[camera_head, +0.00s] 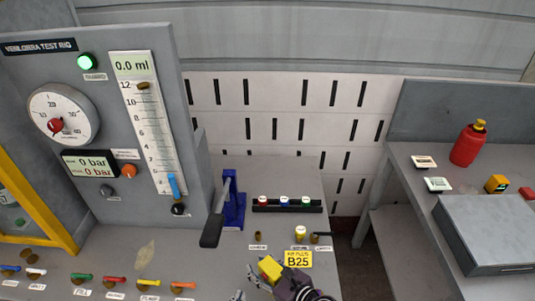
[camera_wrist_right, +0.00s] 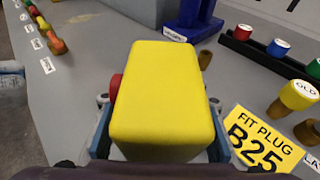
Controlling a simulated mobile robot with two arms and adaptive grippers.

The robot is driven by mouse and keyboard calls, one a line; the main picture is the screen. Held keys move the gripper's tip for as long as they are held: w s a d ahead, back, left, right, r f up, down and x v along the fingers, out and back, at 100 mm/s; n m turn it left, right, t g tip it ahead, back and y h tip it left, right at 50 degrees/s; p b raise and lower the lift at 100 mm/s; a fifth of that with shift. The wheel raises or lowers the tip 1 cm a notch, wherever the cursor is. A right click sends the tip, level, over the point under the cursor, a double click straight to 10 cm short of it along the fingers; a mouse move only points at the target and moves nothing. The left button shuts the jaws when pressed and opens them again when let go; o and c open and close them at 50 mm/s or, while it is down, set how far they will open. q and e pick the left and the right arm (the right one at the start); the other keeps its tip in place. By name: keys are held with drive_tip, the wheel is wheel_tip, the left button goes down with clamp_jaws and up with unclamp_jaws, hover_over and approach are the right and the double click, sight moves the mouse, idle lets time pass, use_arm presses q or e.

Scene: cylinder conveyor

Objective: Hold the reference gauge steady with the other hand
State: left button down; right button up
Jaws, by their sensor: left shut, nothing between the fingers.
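A yellow block (camera_head: 271,267) with a red part on its side is in my right gripper (camera_head: 268,281), low in the head view. In the right wrist view the block (camera_wrist_right: 165,95) sits between the two fingers, close to the camera. I cannot tell whether this block is the reference gauge; its far faces are hidden. My left gripper (camera_head: 238,296) is shut and empty at the bottom edge, just left of the right one, and mostly cut off. A round dial gauge (camera_head: 75,101) with a red centre is on the grey test rig (camera_head: 209,75).
A blue stand with a grey lever (camera_head: 212,230) rises behind the grippers. A yellow B25 card (camera_head: 298,259), a yellow-topped plug (camera_head: 300,232) and a black rack of coloured plugs (camera_head: 270,208) are nearby. Colored valve handles (camera_head: 115,280) line the left front.

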drive_tip(key=shift+o, duration=1.1)
drive_tip(key=shift+s+d, duration=0.1)
